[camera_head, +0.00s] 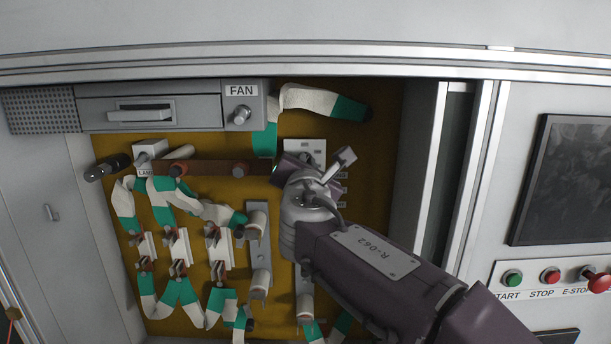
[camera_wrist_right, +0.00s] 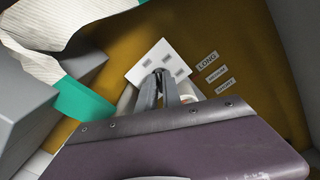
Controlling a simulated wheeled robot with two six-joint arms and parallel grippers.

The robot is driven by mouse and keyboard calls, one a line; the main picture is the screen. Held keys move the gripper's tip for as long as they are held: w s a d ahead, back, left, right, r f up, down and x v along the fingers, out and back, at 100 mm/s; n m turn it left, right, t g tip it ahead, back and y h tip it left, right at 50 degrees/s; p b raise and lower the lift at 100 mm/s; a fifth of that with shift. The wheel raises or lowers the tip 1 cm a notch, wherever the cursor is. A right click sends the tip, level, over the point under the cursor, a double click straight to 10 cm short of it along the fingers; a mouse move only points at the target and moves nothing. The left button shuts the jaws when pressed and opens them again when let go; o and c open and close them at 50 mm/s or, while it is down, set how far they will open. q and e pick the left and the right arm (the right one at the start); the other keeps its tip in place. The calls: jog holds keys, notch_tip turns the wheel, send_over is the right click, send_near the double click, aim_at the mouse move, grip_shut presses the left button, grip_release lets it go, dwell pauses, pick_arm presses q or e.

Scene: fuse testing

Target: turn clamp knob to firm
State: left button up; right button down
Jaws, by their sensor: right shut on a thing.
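My right gripper (camera_head: 293,168) reaches from the lower right to the panel, just below a white plate with small dark marks (camera_head: 305,146). In the right wrist view its two grey fingers (camera_wrist_right: 160,78) are close together at the lower edge of that white plate (camera_wrist_right: 165,57). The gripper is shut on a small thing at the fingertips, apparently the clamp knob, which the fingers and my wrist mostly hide. Its setting cannot be read. My left gripper is not in view.
LONG, MEDIUM and SHORT labels (camera_wrist_right: 214,73) are right of the plate. White-and-green sleeved cables (camera_head: 310,100) run close above and left.

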jog(key=shift+f+m+b, duration=0.2)
jog(key=shift+m+b, duration=1.5)
jog(key=shift+m, duration=1.1)
jog(key=shift+r, duration=0.1)
jog(key=c, duration=1.5)
grip_release()
jog(key=shift+w, duration=0.1)
jog(key=s+b, duration=0.3)
jog(key=s, duration=0.6)
